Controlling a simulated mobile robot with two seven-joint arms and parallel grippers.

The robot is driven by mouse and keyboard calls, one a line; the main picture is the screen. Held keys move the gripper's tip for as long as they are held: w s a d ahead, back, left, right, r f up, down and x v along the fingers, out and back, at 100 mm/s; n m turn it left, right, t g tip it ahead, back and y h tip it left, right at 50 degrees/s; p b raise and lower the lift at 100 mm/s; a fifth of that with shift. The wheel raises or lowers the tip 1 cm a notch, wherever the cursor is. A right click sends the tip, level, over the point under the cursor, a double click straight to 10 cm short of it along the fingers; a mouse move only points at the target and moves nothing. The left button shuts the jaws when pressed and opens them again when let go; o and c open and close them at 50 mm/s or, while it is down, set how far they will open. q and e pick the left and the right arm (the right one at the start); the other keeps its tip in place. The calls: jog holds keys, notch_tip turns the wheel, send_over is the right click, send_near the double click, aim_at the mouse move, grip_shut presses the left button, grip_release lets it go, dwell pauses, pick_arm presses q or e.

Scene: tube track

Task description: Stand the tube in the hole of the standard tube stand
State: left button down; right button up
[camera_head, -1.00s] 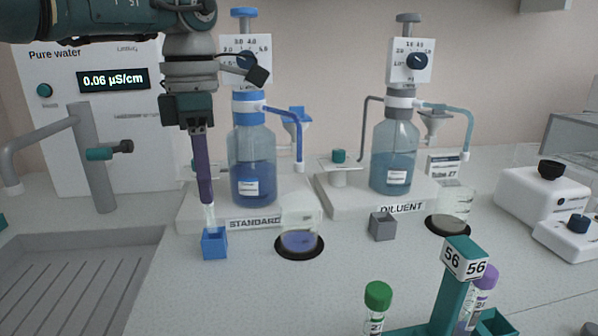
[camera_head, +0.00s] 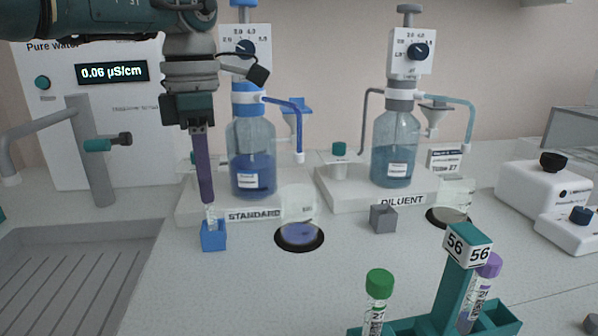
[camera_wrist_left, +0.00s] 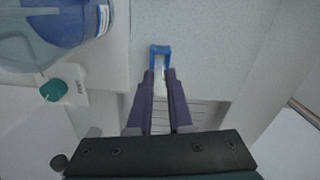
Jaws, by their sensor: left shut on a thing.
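My left gripper (camera_head: 206,203) points straight down, its long purple fingers shut on a clear tube (camera_head: 210,213). The tube is upright, mostly hidden by the fingers. Its lower end meets the top of the small blue stand (camera_head: 214,237) in front of the STANDARD station; I cannot tell how deep it sits in the hole. In the left wrist view the blue stand (camera_wrist_left: 160,49) shows just beyond the fingertips (camera_wrist_left: 160,76), with the tube barely visible between them. My right gripper is not in view.
A beaker of blue liquid (camera_head: 299,232) stands right of the blue stand. A grey stand (camera_head: 383,219) sits before the DILUENT base. A teal rack (camera_head: 400,326) with green- and purple-capped tubes is at front right. A sink (camera_head: 70,285) lies left.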

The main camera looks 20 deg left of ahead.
pick_arm(q)
jog(key=shift+f+b, duration=0.3)
jog(key=shift+f, duration=0.2)
jog(key=shift+f, duration=0.1)
jog(key=shift+f, duration=0.15)
jog(key=shift+f, duration=0.1)
dwell(0.3)
jog(key=shift+f+b, duration=0.3)
jog(key=shift+b, duration=0.2)
jog(key=c, duration=0.8)
grip_release()
jog(key=shift+o, duration=0.2)
jog(key=shift+r, duration=0.15)
